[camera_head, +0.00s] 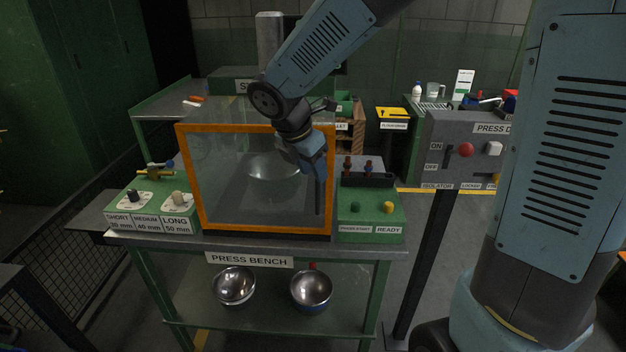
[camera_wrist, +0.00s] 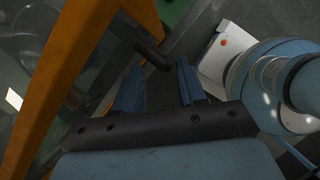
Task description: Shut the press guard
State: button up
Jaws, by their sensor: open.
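The press guard (camera_head: 252,228) is a clear panel in an orange frame, standing upright across the front of the press on the bench. Its orange frame also crosses the left of the wrist view (camera_wrist: 68,75). A dark bar handle (camera_head: 319,200) shows by the guard's right side. My gripper (camera_head: 318,177) is at that right side, pointing down. In the wrist view, my gripper (camera_wrist: 160,72) has its two blue fingers apart, with the dark handle's end (camera_wrist: 152,53) near the gap between the tips. I cannot tell whether they touch it. A bowl (camera_head: 272,166) shows through the panel. I cannot tell whether the guard is fully closed.
The press bench (camera_head: 250,260) has green and yellow buttons (camera_head: 372,207) right of the guard and length selectors (camera_head: 150,200) to the left. Two metal bowls (camera_head: 234,287) sit on the lower shelf. A grey isolator panel (camera_head: 465,150) stands at right on a post.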

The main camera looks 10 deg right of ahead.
jog(key=v, duration=0.8)
jog(key=shift+r, duration=0.3)
jog(key=shift+s+a, duration=0.1)
jog(key=shift+s, duration=0.05)
jog(key=s+d+r+m+t+y, duration=0.1)
jog(key=s+d+m, duration=0.6)
jog(key=d+m, duration=0.3)
jog(key=s+d+r+m+t+y, duration=0.1)
jog(key=s+d+m, duration=0.7)
jog(key=m, duration=0.8)
jog(key=shift+d+r+t+y, duration=0.3)
jog(key=shift+d+r+y, duration=0.1)
jog(key=shift+d+y, duration=0.55)
